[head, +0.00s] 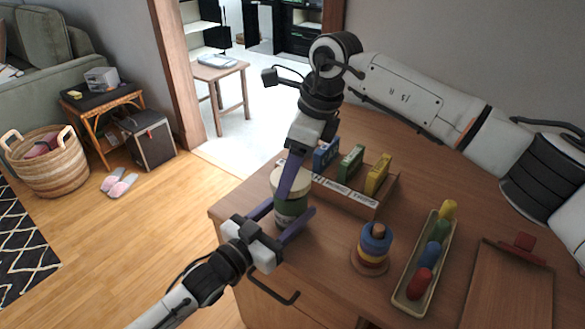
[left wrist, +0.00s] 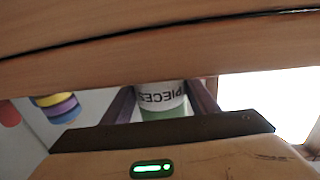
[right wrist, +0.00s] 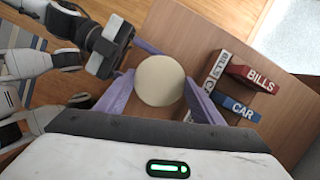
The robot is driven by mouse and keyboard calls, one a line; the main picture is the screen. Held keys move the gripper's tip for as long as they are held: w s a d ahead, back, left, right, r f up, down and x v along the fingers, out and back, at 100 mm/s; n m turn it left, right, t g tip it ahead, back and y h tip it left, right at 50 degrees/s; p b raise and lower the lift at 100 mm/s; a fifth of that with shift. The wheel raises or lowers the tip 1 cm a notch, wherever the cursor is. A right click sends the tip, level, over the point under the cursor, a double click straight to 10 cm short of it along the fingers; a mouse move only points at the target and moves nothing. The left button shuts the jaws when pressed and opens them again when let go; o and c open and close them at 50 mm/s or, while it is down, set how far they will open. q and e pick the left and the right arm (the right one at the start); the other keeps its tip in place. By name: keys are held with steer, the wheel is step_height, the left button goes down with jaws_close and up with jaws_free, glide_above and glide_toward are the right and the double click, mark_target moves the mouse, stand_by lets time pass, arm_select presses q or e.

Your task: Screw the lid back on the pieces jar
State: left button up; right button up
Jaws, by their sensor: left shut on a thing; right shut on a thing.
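The pieces jar (head: 292,208) stands upright near the table's left edge, with a green body and a pale label. The left wrist view shows its "PIECES" label upside down (left wrist: 158,97). My left gripper (head: 287,214) reaches in from the lower left and is shut on the jar's body, one purple finger on each side. The cream round lid (right wrist: 160,80) is at the jar's top. My right gripper (head: 291,178) comes down from above and is shut on the lid, which sits between its fingers. I cannot tell how tightly the lid sits; the threads are hidden.
Behind the jar is a wooden box (head: 345,195) of labelled upright cards. To the right stand a ring stacker (head: 374,245), a tray (head: 403,290) of coloured pegs and a wooden board (head: 508,290). A drawer handle (head: 275,292) juts out below the table edge.

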mark_target(291, 207)
steer(key=shift+f, duration=0.85)
steer(key=shift+f, duration=0.55)
